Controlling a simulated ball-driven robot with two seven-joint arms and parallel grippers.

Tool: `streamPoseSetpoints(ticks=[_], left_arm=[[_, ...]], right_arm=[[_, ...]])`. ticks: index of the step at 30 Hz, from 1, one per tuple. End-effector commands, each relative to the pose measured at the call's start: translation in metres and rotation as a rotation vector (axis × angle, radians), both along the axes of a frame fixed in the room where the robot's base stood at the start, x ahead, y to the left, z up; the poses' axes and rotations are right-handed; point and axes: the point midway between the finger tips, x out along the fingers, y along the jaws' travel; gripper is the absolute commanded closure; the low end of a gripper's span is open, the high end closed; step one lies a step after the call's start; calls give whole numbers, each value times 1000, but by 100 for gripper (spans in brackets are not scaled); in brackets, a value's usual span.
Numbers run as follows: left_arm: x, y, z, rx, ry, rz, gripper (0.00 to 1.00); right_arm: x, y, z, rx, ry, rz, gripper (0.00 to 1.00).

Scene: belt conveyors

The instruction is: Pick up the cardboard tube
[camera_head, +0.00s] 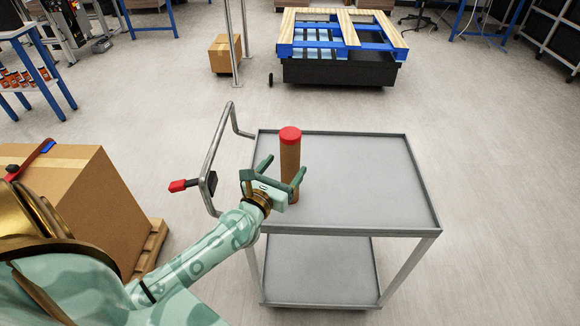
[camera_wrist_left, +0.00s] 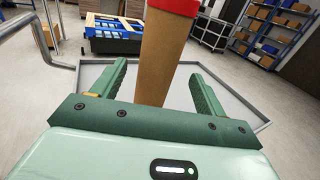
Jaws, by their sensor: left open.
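The cardboard tube (camera_head: 290,160) stands upright on the grey cart's top shelf (camera_head: 360,180), near its left side. It is brown with a red cap on top. My left gripper (camera_head: 282,171) is open, with its two green fingers apart and the tube at their opening. In the left wrist view the tube (camera_wrist_left: 160,60) rises between the fingers (camera_wrist_left: 160,85), with a gap on both sides. The tube's lower part is hidden behind the gripper there. My right gripper is not in view.
The cart has a metal handle (camera_head: 213,160) on its left. A large cardboard box (camera_head: 85,200) sits on a pallet at the left. A blue and wood platform (camera_head: 340,35) and a small box (camera_head: 222,55) stand farther back. The shelf right of the tube is clear.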

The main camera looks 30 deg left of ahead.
Motion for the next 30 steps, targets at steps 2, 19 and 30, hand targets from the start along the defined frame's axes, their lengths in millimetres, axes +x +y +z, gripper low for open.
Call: streamPoseSetpoints(ticks=[2, 19, 30], left_arm=[[10, 1, 0, 1, -1, 0, 27], [67, 11, 9, 3, 1, -1, 27], [66, 11, 9, 2, 1, -1, 88]], right_arm=[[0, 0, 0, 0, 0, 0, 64], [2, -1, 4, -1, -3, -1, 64], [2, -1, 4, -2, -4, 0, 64]])
